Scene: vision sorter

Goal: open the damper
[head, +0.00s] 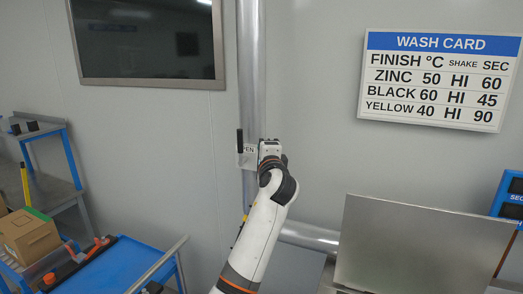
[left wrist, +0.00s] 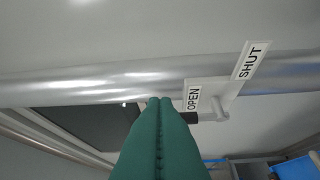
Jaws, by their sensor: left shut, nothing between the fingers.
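The damper sits on a vertical silver duct (head: 250,70) on the wall in the head view. A black lever handle (head: 240,141) stands upright at its left side, beside a white plate (head: 246,161) whose lettering is partly covered. My left gripper (head: 269,145) is at the duct, just right of the plate; its fingertips are hidden there. In the left wrist view my left gripper (left wrist: 160,101) is shut and empty, its green fingers close to the OPEN label (left wrist: 193,98). The SHUT label (left wrist: 251,60) is farther right, and a short grey peg (left wrist: 220,113) shows by the plate. My right gripper is out of view.
A wash card (head: 440,80) hangs on the right wall and a dark screen (head: 148,40) on the left. A grey panel (head: 400,245) stands at lower right. A blue cart (head: 120,265) and a cardboard box (head: 28,235) are at lower left.

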